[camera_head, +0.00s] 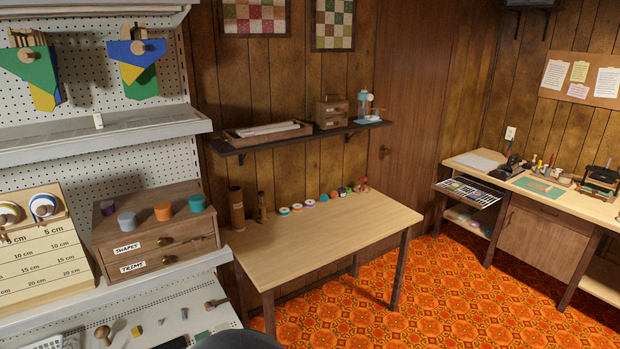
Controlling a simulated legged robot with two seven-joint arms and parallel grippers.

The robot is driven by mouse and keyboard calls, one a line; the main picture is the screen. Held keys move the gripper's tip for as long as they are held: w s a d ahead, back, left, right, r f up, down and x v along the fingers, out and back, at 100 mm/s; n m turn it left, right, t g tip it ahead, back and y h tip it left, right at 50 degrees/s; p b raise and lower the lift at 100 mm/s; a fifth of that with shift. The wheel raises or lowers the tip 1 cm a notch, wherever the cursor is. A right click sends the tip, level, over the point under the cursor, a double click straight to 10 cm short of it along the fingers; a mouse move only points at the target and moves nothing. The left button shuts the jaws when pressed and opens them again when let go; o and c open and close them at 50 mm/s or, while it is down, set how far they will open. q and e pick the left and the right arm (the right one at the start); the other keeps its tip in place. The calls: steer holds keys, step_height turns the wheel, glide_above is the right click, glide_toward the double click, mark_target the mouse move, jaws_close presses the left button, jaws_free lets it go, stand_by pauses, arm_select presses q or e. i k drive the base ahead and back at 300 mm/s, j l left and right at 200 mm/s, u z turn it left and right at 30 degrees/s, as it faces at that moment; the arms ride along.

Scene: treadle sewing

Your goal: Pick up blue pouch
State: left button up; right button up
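A mostly blue fabric piece (120,50) with yellow and green sections hangs from a wooden peg on the white pegboard at upper left. It may be the blue pouch, but I cannot tell for sure. To its left hangs a mostly green piece (28,68) with blue and yellow parts, also on a peg. Neither of my grippers is in view.
A white shelf (100,137) juts out below the hanging pieces. Under it stand a wooden drawer box (155,248) with several coloured pots on top and a ruled board (42,262). A wooden table (320,235) is in the middle, with clear patterned floor (450,290) to its right.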

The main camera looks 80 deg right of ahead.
mark_target(471, 196)
steer(key=z, duration=3.85)
steer(key=i+z, duration=0.1)
steer(key=i, duration=1.25)
steer(key=i+l+z, duration=0.2)
steer(key=i, duration=0.6)
steer(key=i+j+z, duration=0.2)
steer(key=i, duration=0.65)
steer(key=i+j+z, duration=0.15)
steer(key=i, duration=0.65)
steer(key=i+j+u, duration=0.15)
steer(key=i+u, duration=0.65)
steer(key=i+l+u, duration=0.15)
steer(key=i+u, duration=0.25)
steer(key=i+l+u, duration=0.4)
steer(key=i, duration=0.15)
steer(key=i+u, duration=0.4)
steer(key=i, duration=0.15)
